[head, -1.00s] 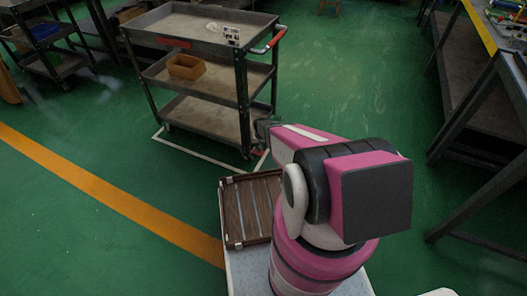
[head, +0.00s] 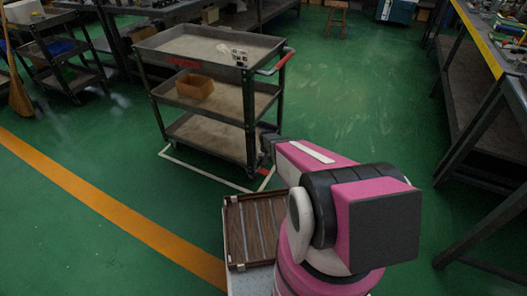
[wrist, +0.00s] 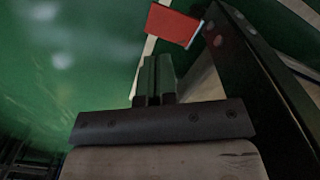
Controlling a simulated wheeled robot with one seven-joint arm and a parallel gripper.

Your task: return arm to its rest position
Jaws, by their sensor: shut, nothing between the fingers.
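My gripper (head: 268,143) is at the far end of my pink and black arm in the head view, in front of the lower right part of the grey cart. In the wrist view my gripper (wrist: 157,80) shows its two dark fingers close together, with nothing between them. A red patch (wrist: 173,25) and a dark metal post (wrist: 262,75) lie just beyond and to the right of the fingers. I cannot tell how far the gripper is from the post.
A three-shelf cart (head: 205,88) carries a brown box (head: 194,86) on its middle shelf and small parts (head: 238,55) on top. A brown slatted tray (head: 252,228) is beside my arm. A workbench (head: 480,110) stands right.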

